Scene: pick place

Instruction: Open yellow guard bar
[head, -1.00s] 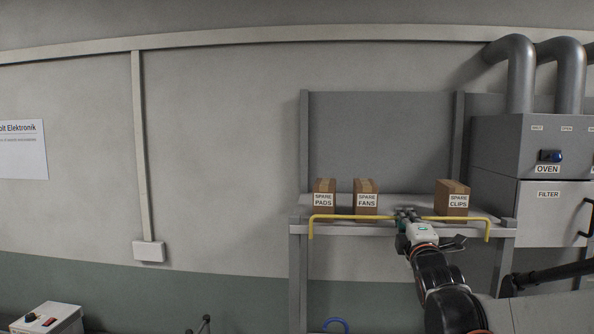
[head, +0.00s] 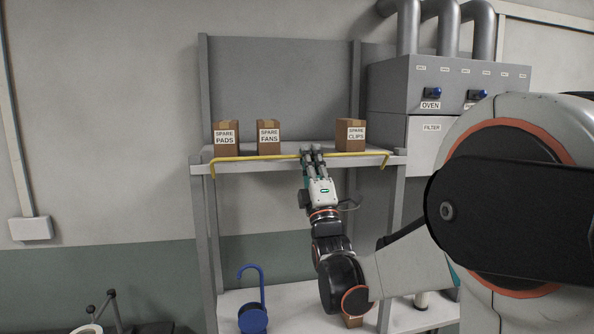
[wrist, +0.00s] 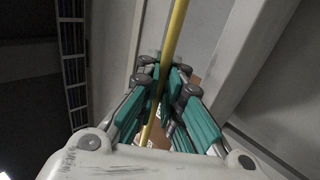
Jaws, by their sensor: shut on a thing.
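The yellow guard bar (head: 250,158) runs along the front edge of the upper shelf, with its ends bent down at both sides. My gripper (head: 312,150) is at the middle of the bar, shut on it. In the wrist view the bar (wrist: 174,35) passes between the teal fingers of my gripper (wrist: 163,88). The fingers hide the part of the bar that they hold.
Boxes labelled spare pads (head: 226,138), spare fans (head: 269,137) and spare clips (head: 350,134) stand on the upper shelf (head: 290,149) behind the bar. An oven cabinet (head: 400,95) stands to the right. A blue hooked object (head: 253,315) is on the lower shelf.

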